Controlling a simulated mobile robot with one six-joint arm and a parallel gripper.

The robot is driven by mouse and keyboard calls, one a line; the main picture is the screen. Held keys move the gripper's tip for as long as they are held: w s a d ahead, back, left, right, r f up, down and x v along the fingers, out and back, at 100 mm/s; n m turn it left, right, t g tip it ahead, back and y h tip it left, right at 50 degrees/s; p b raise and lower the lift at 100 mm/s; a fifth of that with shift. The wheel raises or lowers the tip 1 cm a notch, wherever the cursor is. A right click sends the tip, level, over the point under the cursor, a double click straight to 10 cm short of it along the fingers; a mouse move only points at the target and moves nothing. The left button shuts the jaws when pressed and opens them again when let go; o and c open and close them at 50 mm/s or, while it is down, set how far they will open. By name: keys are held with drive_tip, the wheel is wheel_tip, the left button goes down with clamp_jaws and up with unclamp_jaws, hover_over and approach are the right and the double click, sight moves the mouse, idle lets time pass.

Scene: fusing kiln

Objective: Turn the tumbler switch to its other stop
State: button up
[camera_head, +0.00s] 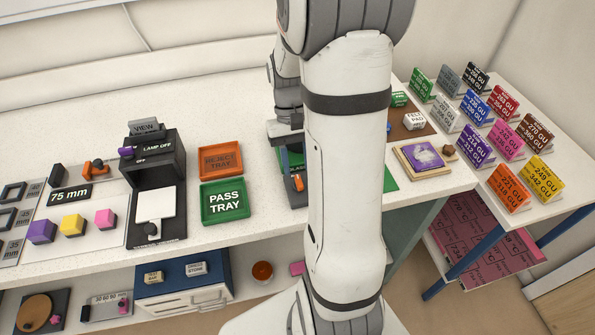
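A dark box (159,167) marked "LAMP OFF" stands on the white bench at left of centre. A small purple lever or knob (126,152) sticks out at its upper left, beside the "OFF" lettering. It looks like the tumbler switch, but its exact tilt is too small to tell. My arm fills the middle of the view and its grey wrist (287,98) reaches down over the bench, well to the right of the box. My fingertips cannot be made out near the wrist, partly hidden by my own arm. Nothing of mine touches the lever.
An orange reject tray (221,176) and a green pass tray (224,217) lie right of the box. Purple, yellow (73,224) and pink blocks stand left of it. A partly hidden device with an orange part (298,183) lies by my arm. Coloured cards stand at right.

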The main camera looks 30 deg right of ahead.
drive_tip(key=v, duration=0.4)
drive_tip(key=shift+w+r, duration=0.15)
drive_tip(key=s+a+r+n+t, duration=0.1)
drive_tip(key=s+a+r+t, duration=0.2)
drive_tip(key=s+a, duration=0.1)
drive_tip(key=s+a+r+n+t+h, duration=0.1)
drive_tip(key=s+a+r+n+t, duration=0.1)
drive_tip(key=a, duration=0.5)
drive_tip(key=s+r+t, duration=0.1)
drive_tip(key=s+t, duration=0.1)
drive_tip(key=s, duration=0.1)
drive_tip(key=shift+s+a+r, duration=0.2)
drive_tip(key=shift+s+r, duration=0.1)
drive_tip(key=shift+r, duration=0.05)
